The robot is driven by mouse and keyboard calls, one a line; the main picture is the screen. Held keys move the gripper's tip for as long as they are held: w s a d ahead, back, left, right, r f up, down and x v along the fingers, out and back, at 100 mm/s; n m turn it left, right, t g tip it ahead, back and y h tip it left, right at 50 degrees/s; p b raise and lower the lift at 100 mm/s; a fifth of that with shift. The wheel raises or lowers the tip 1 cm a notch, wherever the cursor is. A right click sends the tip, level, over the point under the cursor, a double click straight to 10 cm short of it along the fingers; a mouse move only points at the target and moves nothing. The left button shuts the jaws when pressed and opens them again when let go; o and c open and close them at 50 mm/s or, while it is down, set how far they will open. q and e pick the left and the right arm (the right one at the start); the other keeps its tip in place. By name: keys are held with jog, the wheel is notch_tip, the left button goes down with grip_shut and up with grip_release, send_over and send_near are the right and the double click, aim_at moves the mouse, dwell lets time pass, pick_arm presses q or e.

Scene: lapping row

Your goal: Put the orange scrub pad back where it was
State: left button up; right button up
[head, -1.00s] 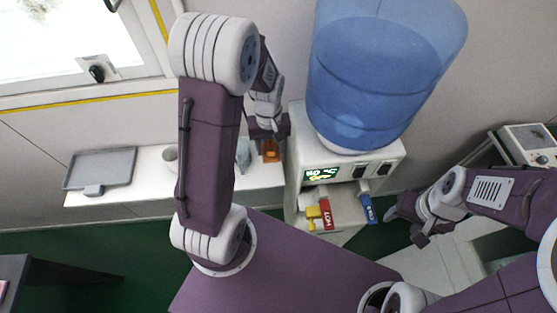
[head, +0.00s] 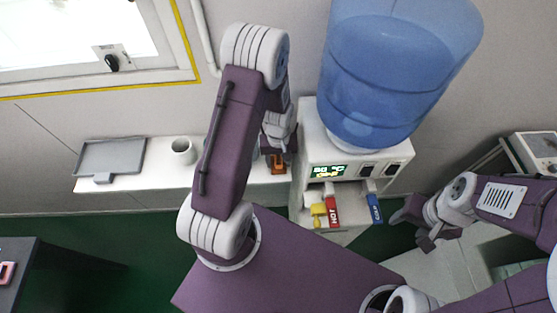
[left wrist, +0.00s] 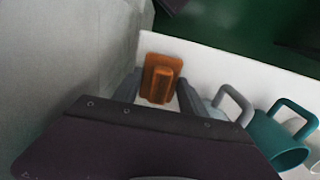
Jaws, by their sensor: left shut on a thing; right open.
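The orange scrub pad (left wrist: 161,72) shows in the left wrist view as a flat orange plate with a raised block. My left gripper (left wrist: 157,94) is shut on that block, one grey finger on each side. In the head view the pad (head: 279,165) is partly hidden by my left gripper (head: 277,149), beside the left side of the water dispenser and over the right end of the white shelf (head: 140,200). I cannot tell whether the pad touches the shelf. My right gripper (head: 415,230) is open and empty, right of the dispenser.
A grey tray (head: 112,157) and a white cup (head: 183,151) stand on the shelf's left part. The water dispenser (head: 312,150) with a blue bottle (head: 395,75) stands close on the right. The left wrist view shows a teal mug (left wrist: 272,138) and a pale mug (left wrist: 232,103) near the gripper.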

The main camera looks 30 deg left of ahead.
aim_at(278, 160)
pick_arm(q)
jog(key=shift+f, duration=0.2)
jog(key=o, duration=1.4)
jog(key=shift+r, duration=0.1)
jog(key=shift+o, duration=0.2)
jog(key=shift+r, duration=0.1)
notch_tip(278, 160, up, 12)
jog(key=s+d+r+m+t, duration=0.1)
jog(key=s+d+r+m, duration=0.1)
jog(key=s+d+m, duration=0.2)
jog(key=shift+s+d+m, duration=0.35)
jog(key=shift+s+m, duration=0.65)
jog(key=shift+s, duration=1.15)
